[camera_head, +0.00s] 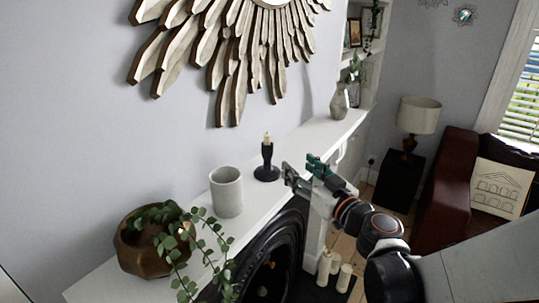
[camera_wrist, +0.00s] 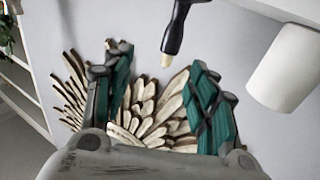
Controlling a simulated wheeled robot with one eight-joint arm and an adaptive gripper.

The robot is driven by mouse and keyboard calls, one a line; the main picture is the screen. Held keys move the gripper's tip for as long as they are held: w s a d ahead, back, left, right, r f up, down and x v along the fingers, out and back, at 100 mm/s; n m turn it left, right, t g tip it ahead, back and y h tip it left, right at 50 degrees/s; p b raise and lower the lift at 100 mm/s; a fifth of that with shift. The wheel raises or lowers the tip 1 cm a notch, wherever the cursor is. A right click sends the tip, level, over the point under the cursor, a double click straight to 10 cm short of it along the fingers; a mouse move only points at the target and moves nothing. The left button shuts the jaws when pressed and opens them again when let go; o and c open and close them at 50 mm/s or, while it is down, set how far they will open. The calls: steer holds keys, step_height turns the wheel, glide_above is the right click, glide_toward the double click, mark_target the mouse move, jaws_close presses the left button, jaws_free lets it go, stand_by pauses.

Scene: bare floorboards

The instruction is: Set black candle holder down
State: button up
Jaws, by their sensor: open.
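The black candle holder (camera_head: 267,164) stands upright on the white mantel shelf, with a short cream candle in its top. It also shows in the wrist view, where the picture is turned over, as a dark stem (camera_wrist: 175,30) with the candle tip pointing down. My gripper (camera_head: 300,172) is just to the right of the holder, at about the height of its base. Its green-padded fingers are spread apart and empty, and they also show in the wrist view (camera_wrist: 158,85). A gap shows between the fingers and the holder.
A grey-white cup (camera_head: 227,192) stands on the mantel (camera_head: 262,198) left of the holder. A brown bowl with a trailing plant (camera_head: 146,256) is at the near left end. A grey vase (camera_head: 340,102) is at the far end. The shelf between holder and vase looks clear. A sunburst mirror hangs above.

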mark_target(271, 154)
steer(key=shift+n+g+y, duration=0.3)
steer(key=shift+g, duration=0.1)
steer(key=x, duration=0.9)
steer(key=a+f+b+x, duration=0.1)
steer(key=x, duration=0.4)
steer(key=shift+s+f, duration=0.1)
steer(key=shift+s, duration=0.1)
steer(key=shift+s, duration=0.1)
steer(key=shift+c, duration=0.6)
jaws_close()
